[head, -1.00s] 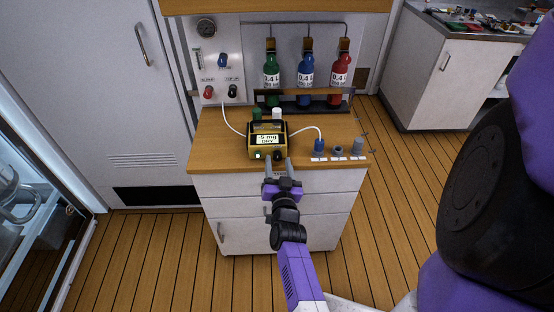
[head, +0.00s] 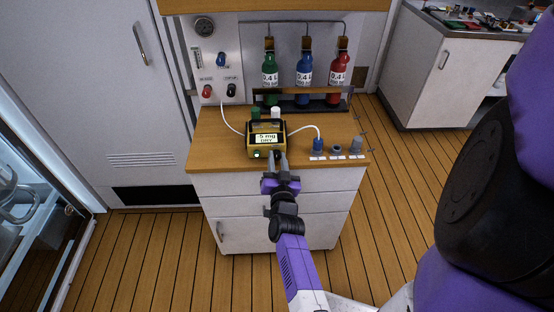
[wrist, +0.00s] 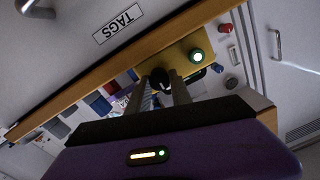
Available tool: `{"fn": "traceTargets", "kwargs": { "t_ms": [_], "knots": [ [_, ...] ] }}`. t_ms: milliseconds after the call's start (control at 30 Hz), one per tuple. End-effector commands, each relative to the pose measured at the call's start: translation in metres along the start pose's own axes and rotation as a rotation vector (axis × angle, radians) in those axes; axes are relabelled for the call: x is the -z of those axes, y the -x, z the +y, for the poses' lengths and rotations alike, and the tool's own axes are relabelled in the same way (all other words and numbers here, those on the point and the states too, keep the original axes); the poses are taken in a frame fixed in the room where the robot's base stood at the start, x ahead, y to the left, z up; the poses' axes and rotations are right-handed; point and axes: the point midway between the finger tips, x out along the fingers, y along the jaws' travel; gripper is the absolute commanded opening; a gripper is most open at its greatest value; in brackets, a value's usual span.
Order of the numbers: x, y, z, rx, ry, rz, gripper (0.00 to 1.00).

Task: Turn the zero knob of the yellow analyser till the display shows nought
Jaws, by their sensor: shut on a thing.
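The yellow analyser (head: 251,148) stands near the front edge of the wooden counter. Its display (head: 266,139) reads about -5 mg with DRY below; the sign is hard to make out. My gripper (head: 279,160) reaches the analyser's front from below and is shut on the knob.
Green (head: 270,73), blue (head: 305,72) and red (head: 339,72) bottles stand in a rack behind. A white tube runs to the blue-topped fitting (head: 318,144), right of the analyser. A drawer cabinet (head: 285,190) is below the counter (head: 215,152). A valve panel (head: 214,65) is at the left.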

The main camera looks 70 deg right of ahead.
Motion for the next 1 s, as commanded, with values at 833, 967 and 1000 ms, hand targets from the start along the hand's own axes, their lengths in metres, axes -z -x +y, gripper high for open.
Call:
{"fn": "traceTargets", "kwargs": {
  "t_ms": [833,967,1000],
  "knots": [
    [-0.0004,0.0000,0.0006,0.006,-0.347,0.017,0.47],
    [-0.0004,0.0000,0.0007,0.006,-0.347,0.017,0.47],
    [-0.0004,0.0001,0.0007,0.006,-0.347,0.017,0.47]
  ]
}}
